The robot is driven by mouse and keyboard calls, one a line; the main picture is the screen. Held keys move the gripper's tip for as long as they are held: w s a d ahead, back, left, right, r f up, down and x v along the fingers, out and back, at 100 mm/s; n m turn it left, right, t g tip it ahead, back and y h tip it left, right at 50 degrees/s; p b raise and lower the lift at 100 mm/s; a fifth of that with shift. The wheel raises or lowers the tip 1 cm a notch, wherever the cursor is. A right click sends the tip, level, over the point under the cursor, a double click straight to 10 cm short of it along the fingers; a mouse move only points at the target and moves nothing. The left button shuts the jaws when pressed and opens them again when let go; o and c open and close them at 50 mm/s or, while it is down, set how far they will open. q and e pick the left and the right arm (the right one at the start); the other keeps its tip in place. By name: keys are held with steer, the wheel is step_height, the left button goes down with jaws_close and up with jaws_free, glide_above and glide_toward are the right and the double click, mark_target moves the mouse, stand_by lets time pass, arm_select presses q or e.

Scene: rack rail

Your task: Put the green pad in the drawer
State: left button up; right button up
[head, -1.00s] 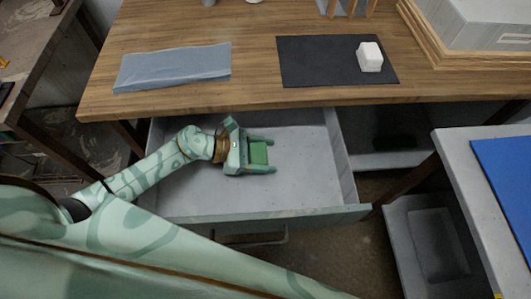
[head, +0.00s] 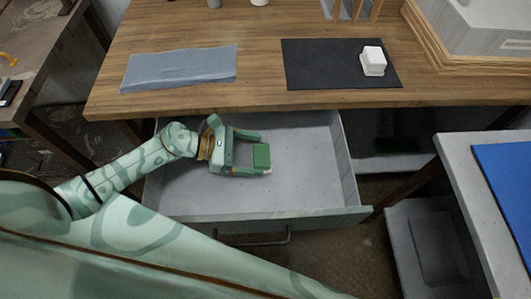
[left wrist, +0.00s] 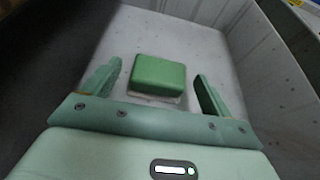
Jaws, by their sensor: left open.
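The green pad (head: 261,156) lies on the floor of the open drawer (head: 310,185). It also shows in the left wrist view (left wrist: 158,74), with a thin pale layer along its lower edge. My left gripper (head: 264,155) is inside the drawer, open, with its fingers pointing right. In the left wrist view the gripper's fingers (left wrist: 160,80) stand apart on either side of the pad's near end, with a gap to each. My right gripper is not in view.
The wooden table (head: 200,25) above the drawer holds a folded grey-blue cloth (head: 180,67), a black mat (head: 325,70) and a white block (head: 373,61). A grey side table with a blue mat (head: 510,170) stands at the right. The drawer's right half is clear.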

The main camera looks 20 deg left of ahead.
arm_select(q)
steer(key=v, duration=0.7)
steer(key=shift+s+a+p, duration=0.1)
steer(key=shift+a+p, duration=0.05)
steer(key=shift+p, duration=0.15)
